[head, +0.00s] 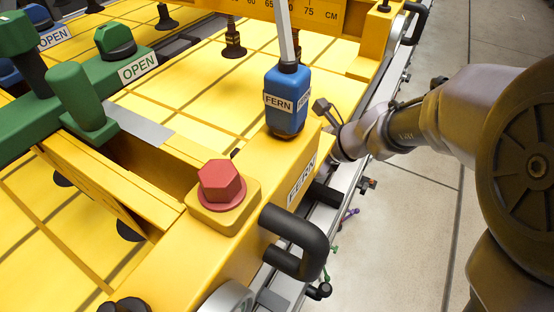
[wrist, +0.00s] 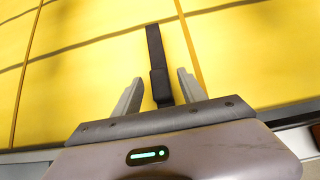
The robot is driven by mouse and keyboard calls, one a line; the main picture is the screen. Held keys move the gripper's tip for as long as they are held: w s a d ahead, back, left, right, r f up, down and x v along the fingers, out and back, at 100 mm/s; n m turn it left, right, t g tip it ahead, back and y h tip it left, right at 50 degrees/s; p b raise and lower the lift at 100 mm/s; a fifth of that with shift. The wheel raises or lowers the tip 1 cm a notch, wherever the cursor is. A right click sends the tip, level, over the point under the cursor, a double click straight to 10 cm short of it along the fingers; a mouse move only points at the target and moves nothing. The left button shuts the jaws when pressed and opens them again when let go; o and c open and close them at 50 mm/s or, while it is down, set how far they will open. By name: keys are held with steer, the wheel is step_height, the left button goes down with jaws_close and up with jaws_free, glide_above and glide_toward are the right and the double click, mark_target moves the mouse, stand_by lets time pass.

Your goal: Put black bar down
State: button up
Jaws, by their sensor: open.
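The black bar (wrist: 154,46) shows in the wrist view against a yellow panel (wrist: 90,45). It appears to lie on the panel, though a small height gap cannot be ruled out. Its thicker near end reaches back between the fingers. My gripper (wrist: 159,76) is open, with one grey finger on each side of the bar and a visible gap on both sides. In the head view my arm reaches in from the right, and the gripper is hidden behind the yellow beam and the blue FERN block (head: 286,100). I cannot make out the bar there.
The yellow beam (head: 255,225) carries a red hexagonal knob (head: 221,181) and a black handle (head: 300,242). Green OPEN levers (head: 80,100) stand at the left. A ruler bar (head: 290,14) and suction cups (head: 233,42) are at the back. The floor (head: 410,210) right of the rail is mostly clear.

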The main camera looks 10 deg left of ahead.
steer(key=p+v, duration=0.2)
steer(key=v, duration=0.6)
steer(key=shift+r, duration=0.1)
steer(key=s+d+r+n+t+h, duration=0.1)
steer(key=s+d+r+n+h, duration=0.1)
steer(key=s+d+n, duration=0.3)
steer(key=s+d+r+n+t+h, duration=0.1)
steer(key=s+d+r+n+h, duration=0.2)
steer(key=s+n, duration=0.9)
steer(key=d+h, duration=0.1)
steer(key=d, duration=0.2)
steer(key=shift+r+n+t+h, duration=0.2)
steer(key=shift+n+t+h, duration=0.1)
steer(key=shift+t, duration=0.1)
steer(key=shift+w, duration=0.1)
